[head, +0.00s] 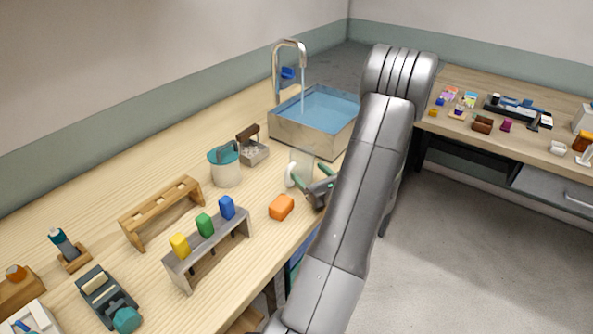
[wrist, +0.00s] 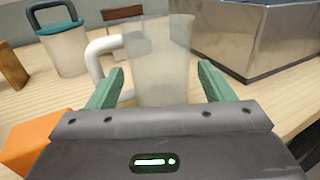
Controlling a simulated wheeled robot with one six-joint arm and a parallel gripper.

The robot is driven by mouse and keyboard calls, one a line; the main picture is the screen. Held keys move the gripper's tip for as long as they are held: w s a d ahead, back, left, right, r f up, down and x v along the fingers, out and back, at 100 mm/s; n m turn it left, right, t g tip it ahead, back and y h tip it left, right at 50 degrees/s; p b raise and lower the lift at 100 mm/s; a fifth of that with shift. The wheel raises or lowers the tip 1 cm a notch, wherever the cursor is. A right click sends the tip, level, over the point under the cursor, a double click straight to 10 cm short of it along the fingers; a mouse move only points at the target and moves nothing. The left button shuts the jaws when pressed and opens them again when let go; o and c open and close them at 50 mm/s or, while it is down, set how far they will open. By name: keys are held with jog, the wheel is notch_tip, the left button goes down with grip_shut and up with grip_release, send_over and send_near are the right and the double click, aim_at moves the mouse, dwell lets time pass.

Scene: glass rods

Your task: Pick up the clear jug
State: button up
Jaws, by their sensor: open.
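The clear jug (wrist: 160,62) stands upright on the wooden counter, pale and see-through, with a white handle (wrist: 100,65) on its left side. In the head view the jug (head: 301,160) stands in front of the sink, partly hidden by my gripper. My gripper (wrist: 160,88) is open, with a green finger on each side of the jug's lower part in the wrist view. In the head view my gripper (head: 308,178) is low over the counter at the jug. Whether the fingers touch the jug cannot be told.
A metal sink (head: 302,133) with a running tap stands behind the jug. An orange block (head: 281,207) lies close in front. A bucket with a teal rim (head: 224,168) and a caddy (head: 253,150) stand to the left.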

jog(key=shift+w+a, duration=0.2)
jog(key=shift+w, duration=0.3)
jog(key=p+x, duration=0.1)
jog(key=x, duration=0.4)
jog(key=shift+s+a+f+p, duration=0.1)
jog(key=shift+s+f+p, duration=0.05)
jog(key=shift+p, duration=0.15)
jog(key=c, duration=0.9)
